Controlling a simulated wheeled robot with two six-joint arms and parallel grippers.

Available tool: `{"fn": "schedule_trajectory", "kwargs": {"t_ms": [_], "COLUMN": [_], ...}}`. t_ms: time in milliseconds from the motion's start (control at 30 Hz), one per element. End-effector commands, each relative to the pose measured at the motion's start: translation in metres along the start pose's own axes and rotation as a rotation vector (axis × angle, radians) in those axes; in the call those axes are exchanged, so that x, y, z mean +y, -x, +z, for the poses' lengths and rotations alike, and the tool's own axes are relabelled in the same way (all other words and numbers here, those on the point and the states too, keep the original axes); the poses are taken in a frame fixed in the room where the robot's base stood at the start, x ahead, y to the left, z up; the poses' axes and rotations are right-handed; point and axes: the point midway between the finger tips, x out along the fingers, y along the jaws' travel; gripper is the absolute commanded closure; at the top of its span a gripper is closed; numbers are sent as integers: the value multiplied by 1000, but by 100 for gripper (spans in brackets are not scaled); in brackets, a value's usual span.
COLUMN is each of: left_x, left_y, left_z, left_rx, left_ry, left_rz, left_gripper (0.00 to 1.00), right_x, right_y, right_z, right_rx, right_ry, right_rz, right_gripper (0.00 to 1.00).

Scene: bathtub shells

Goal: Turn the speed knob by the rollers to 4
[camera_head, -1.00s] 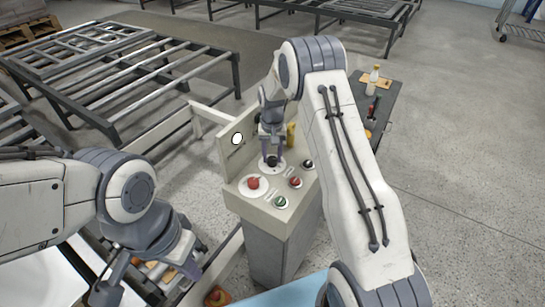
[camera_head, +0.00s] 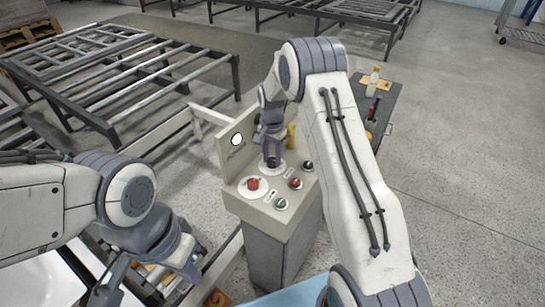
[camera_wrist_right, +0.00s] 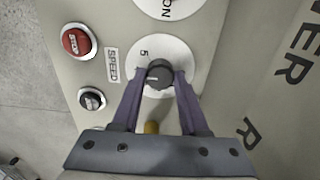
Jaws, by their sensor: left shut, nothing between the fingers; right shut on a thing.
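The speed knob (camera_wrist_right: 159,75) is a dark round knob on a white dial (camera_wrist_right: 172,48) beside the SPEED label (camera_wrist_right: 112,63). A 5 shows on the dial at the knob's upper left in the wrist view; no other number is readable. A pale mark shows on the knob's left side. My right gripper (camera_head: 273,161) is shut on the knob, one finger on each side; its fingers also show in the right wrist view (camera_wrist_right: 158,80). My left gripper (camera_head: 192,271) is shut and empty, low at left, away from the panel.
The control box (camera_head: 270,222) also carries a red button (camera_head: 252,183), a smaller red control (camera_head: 295,183), a green one (camera_head: 281,203) and a black knob (camera_head: 308,166). Roller conveyors (camera_head: 150,75) stand at back left. A dark side table (camera_head: 388,105) holds bottles behind my right arm.

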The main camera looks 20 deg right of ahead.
Motion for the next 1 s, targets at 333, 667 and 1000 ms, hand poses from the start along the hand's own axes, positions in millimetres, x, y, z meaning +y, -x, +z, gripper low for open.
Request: {"fn": "schedule_trajectory", "kwargs": {"t_ms": [333,667,1000], "left_x": [0,0,-1], "left_y": [0,0,-9], "left_z": [0,0,0], "left_rx": [0,0,0], "left_ry": [0,0,0], "left_rz": [0,0,0], "left_gripper": [100,100,100], "right_x": [-2,-1,-2], "right_y": [3,1,27], "right_z": [-2,-1,-2], "right_rx": [8,4,7], "right_ry": [-2,-2,-2], "right_rz": [-9,-4,-8], "right_gripper": [100,26,26]}}
